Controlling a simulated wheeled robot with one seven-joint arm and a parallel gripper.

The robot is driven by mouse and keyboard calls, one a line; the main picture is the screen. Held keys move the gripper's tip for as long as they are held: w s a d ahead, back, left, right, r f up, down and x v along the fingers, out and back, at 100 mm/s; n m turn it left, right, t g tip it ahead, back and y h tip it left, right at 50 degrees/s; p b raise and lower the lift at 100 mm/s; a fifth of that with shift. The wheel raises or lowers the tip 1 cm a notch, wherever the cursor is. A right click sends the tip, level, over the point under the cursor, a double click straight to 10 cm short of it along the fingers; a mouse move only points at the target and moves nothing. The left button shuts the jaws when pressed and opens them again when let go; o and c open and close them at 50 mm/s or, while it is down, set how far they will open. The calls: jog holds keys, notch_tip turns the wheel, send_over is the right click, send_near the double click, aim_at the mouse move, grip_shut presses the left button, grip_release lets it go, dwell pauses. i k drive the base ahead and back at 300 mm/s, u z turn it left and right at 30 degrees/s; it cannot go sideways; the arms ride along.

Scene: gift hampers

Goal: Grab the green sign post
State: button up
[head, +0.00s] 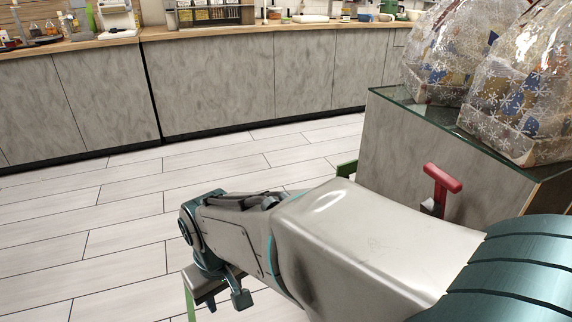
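A narrow green strip (189,304) shows at the bottom, just left of my gripper (222,297). A second green piece (347,169) shows above my arm, beside the grey stand. My arm hides much of the area between them, so I cannot tell whether they belong to one green sign post. My gripper points down over the floor, low and left of the middle. Its fingertips are partly hidden or cut off, and I see nothing clearly held.
A grey stand with a glass top (388,96) at right carries wrapped hampers (520,85). A red T-shaped piece (441,183) stands in front of it. A long counter (230,36) with bottles and boxes runs along the back. The tiled floor (110,225) at left is clear.

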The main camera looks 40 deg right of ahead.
aim_at(344, 170)
jog(key=z, duration=0.75)
jog(key=i, duration=1)
jog(key=u, duration=0.05)
